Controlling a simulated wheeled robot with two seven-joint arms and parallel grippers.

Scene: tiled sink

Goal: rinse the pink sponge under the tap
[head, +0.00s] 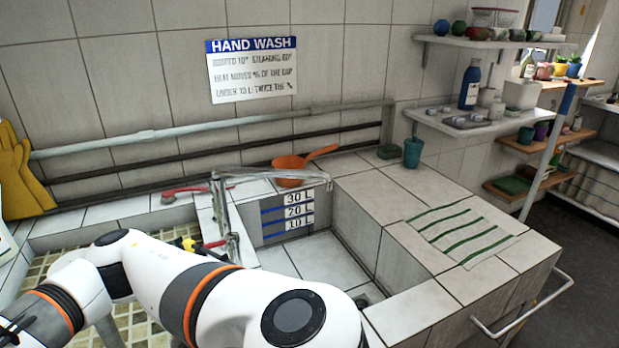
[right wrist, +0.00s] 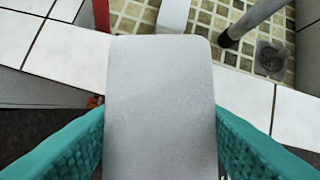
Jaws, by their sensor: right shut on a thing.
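No pink sponge shows in either view. The tap (head: 221,205) stands between the two basins in the head view, its spout reaching right over the tiled basin with the litre marks (head: 297,212). I see no water stream. My right gripper (right wrist: 160,108) has teal fingers shut on the sides of a grey flat block with rounded corners (right wrist: 160,75). Only this grey face shows, so I cannot tell what the block is. Behind it lies the yellow-tiled basin (right wrist: 240,55). In the head view my arm crosses the front leftward, with its gripper out of sight. My left gripper is not in view.
An orange pan (head: 289,170) and a red-handled brush (head: 183,191) lie on the back ledge. Yellow gloves (head: 20,175) hang at left. A striped cloth (head: 460,235) lies on the right counter; a teal cup (head: 413,152) stands behind it. Much of that counter is clear.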

